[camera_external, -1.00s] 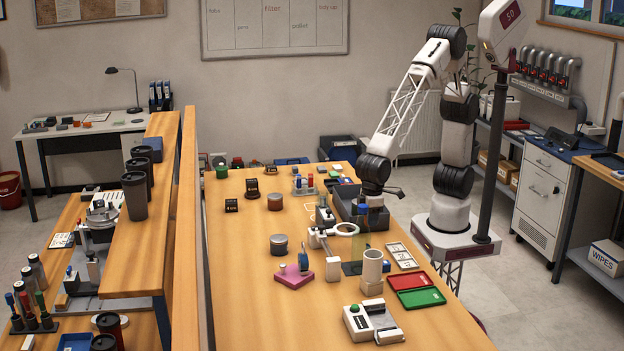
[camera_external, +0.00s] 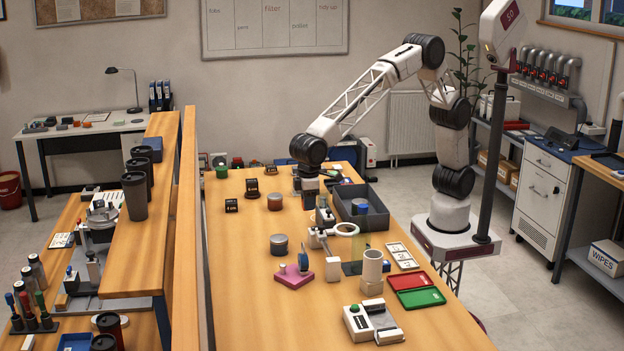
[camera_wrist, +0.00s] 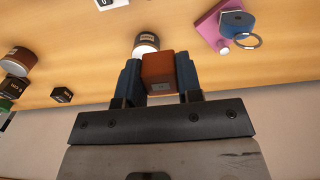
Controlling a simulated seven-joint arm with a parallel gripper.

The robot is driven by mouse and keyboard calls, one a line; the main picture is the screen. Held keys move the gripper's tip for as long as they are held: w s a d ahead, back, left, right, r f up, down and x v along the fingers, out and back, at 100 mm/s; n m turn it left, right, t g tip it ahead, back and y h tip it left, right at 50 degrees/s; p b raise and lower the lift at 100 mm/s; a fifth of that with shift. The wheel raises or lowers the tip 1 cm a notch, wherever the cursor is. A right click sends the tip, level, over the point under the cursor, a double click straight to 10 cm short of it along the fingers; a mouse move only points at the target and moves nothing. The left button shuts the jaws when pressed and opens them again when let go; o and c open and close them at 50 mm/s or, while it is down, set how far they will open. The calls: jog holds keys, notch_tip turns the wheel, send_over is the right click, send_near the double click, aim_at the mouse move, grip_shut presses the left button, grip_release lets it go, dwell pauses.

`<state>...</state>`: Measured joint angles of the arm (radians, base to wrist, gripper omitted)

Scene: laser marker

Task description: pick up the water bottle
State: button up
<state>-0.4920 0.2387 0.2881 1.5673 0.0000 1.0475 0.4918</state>
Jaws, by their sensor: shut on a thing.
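My gripper (camera_external: 308,203) is over the far middle of the long wooden bench, just left of a dark grey bin. In the wrist view its two blue fingers (camera_wrist: 160,82) are shut on a red-brown block-like thing (camera_wrist: 158,70) with a small grey mark. In the external view the held thing is not clear. I cannot tell which thing is the water bottle. Dark tall tumblers (camera_external: 134,197) stand on the raised shelf at left.
The bench's left front is clear.

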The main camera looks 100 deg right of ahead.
jog(key=shift+f, duration=0.15)
notch_tip(320, 180, down, 14)
jog(key=shift+r, duration=0.1)
dwell(0.7)
jog(key=shift+f, duration=1.95)
jog(key=shift+f, duration=0.45)
